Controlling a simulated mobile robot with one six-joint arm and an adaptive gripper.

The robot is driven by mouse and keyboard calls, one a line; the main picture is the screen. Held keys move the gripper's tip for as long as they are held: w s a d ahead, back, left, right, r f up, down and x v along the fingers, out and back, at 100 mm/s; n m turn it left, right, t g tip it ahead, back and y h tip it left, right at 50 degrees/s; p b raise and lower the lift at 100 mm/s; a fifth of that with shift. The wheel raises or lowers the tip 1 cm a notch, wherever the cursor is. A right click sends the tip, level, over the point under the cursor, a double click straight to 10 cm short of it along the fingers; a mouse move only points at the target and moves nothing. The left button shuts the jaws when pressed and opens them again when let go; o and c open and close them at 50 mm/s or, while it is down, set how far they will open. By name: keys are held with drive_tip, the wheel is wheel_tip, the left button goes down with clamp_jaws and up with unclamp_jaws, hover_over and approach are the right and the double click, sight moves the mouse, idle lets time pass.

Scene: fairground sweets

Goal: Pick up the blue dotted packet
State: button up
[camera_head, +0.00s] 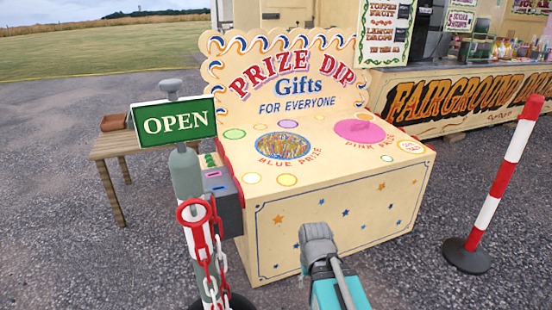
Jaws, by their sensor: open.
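I cannot make out a blue dotted packet in this view. The prize dip stand (340,215) is a cream box with a scalloped sign behind it. Its top has a round opening marked "BLUE PRIZE" (284,146), filled with golden-brown shredded material; anything buried there is hidden. To its right is a pink disc (359,131) marked "PINK PRIZE". Part of my arm, grey and teal, rises from the bottom edge in front of the stand. My gripper's fingers do not show.
A grey post with a green OPEN sign (174,122) and red-and-white chain (205,240) stands front left. A striped post (505,165) stands right. A wooden table (112,147) with a brown object is behind left. Open gravel (80,230) lies left.

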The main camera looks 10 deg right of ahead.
wheel_tip(320, 180, up, 6)
drive_tip(key=p, duration=0.5)
drive_tip(key=shift+o, duration=0.2)
drive_tip(key=shift+s, duration=0.15)
